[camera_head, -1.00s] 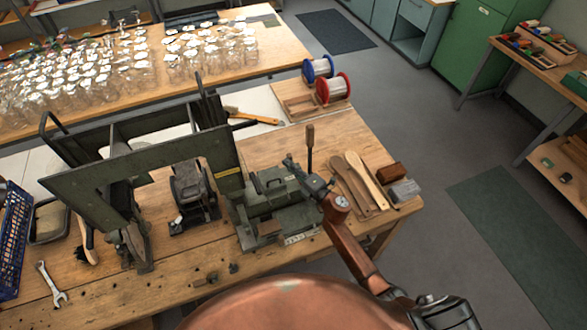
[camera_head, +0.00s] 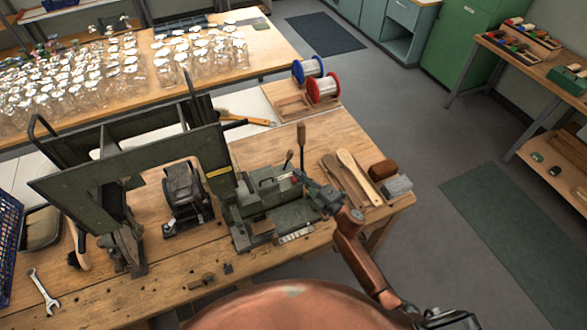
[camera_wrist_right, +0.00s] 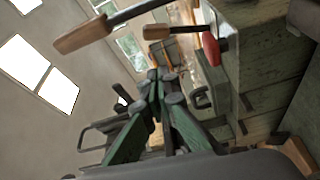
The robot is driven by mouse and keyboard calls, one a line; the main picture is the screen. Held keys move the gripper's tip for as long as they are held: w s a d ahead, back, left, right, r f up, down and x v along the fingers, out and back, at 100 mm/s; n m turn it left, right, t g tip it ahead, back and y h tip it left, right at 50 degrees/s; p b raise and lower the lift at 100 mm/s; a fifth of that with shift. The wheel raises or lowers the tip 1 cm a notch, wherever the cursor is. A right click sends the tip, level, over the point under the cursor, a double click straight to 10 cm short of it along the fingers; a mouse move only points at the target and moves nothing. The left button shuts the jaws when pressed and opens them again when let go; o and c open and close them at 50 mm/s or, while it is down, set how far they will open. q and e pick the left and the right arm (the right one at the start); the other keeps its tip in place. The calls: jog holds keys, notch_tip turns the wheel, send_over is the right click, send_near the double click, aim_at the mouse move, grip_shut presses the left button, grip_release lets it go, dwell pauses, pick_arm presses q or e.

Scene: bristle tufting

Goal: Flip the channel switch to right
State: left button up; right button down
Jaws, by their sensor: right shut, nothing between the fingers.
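The green bench machine (camera_head: 270,190) stands on the wooden workbench, right of the tall green frame. A tall lever with a wooden handle (camera_head: 301,135) rises at its back right. A shorter dark lever (camera_head: 288,159) stands just left of it; I cannot tell which of them is the channel switch. My right gripper (camera_head: 299,178) is shut and empty at the machine's right end, in front of the levers. In the wrist view, its closed fingertips (camera_wrist_right: 156,78) are below two wooden handles (camera_wrist_right: 84,35) and a red knob (camera_wrist_right: 210,48). My left gripper is not in view.
Wooden paddles (camera_head: 352,177), a brown block (camera_head: 382,169) and a grey block (camera_head: 397,187) lie right of the machine. A tall green frame (camera_head: 130,165) stands to the left. Red and blue wire spools (camera_head: 323,88) sit behind. The floor to the right is clear.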

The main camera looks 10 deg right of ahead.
jog(key=shift+v, duration=1.05)
jog(key=shift+f, duration=0.1)
